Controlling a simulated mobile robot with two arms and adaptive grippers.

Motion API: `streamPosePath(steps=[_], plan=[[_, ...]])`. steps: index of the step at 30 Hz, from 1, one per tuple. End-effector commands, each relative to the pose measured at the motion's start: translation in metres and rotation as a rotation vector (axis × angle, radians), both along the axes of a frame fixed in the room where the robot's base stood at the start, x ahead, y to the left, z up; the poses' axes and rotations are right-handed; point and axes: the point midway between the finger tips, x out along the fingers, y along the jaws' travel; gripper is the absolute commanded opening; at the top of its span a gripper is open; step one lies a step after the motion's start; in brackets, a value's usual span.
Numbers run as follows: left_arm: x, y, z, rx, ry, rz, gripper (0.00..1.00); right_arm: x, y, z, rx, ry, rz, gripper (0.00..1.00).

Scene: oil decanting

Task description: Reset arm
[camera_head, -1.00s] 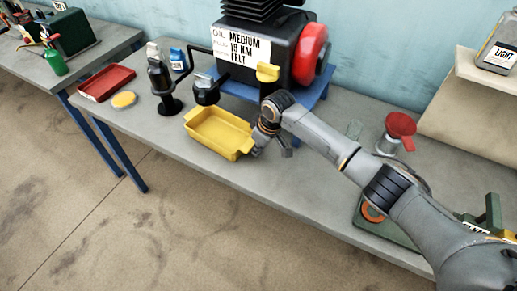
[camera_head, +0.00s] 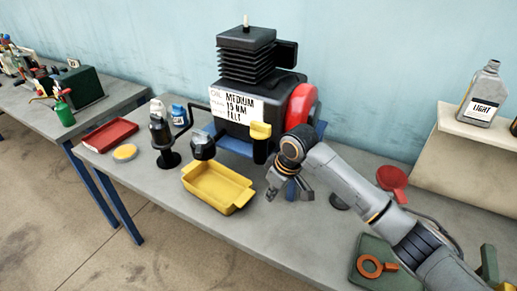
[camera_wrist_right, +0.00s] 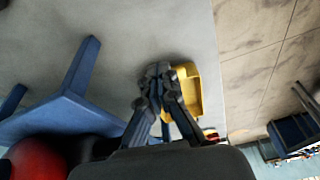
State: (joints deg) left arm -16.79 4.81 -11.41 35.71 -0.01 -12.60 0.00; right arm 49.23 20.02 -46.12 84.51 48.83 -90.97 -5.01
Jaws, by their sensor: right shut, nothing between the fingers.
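My right arm reaches in from the right in the head view. Its gripper (camera_head: 272,194) is above the grey bench, just right of the yellow tray (camera_head: 219,187) and in front of the machine's blue stand. In the right wrist view, the dark fingers (camera_wrist_right: 157,74) are together with nothing between them. The yellow tray (camera_wrist_right: 188,91) shows behind and beside the fingertips there, partly hidden by them. The tray looks empty in the head view. My left gripper is in neither view.
The black machine (camera_head: 255,85) with a red disc stands behind the gripper. A red funnel (camera_head: 392,178) and a green box (camera_head: 380,268) are to the right, near my arm. A red tray (camera_head: 110,135) and yellow lid (camera_head: 125,152) lie at left.

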Motion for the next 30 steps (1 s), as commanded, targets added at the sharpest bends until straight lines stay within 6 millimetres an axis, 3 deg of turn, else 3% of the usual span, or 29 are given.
streamPosePath(steps=[4,7,12,16,20,24,30], plan=[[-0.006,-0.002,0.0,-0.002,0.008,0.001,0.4,-0.004,0.003,-0.004,0.005,0.003,0.003,0.0],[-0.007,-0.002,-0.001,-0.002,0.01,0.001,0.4,-0.022,0.011,-0.019,0.024,0.007,0.008,0.0],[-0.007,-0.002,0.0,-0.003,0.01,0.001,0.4,-0.077,0.028,-0.057,0.093,0.008,-0.019,0.0],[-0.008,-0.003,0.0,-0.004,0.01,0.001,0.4,-0.122,0.027,-0.077,0.139,-0.001,-0.093,0.0],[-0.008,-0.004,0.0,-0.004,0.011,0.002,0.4,-0.167,0.012,-0.091,0.161,-0.008,-0.202,0.0],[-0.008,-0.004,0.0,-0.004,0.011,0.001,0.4,-0.212,-0.018,-0.099,0.149,-0.016,-0.34,0.0],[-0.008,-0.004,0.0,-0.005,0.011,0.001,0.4,-0.257,-0.057,-0.101,0.101,-0.022,-0.479,0.0]])
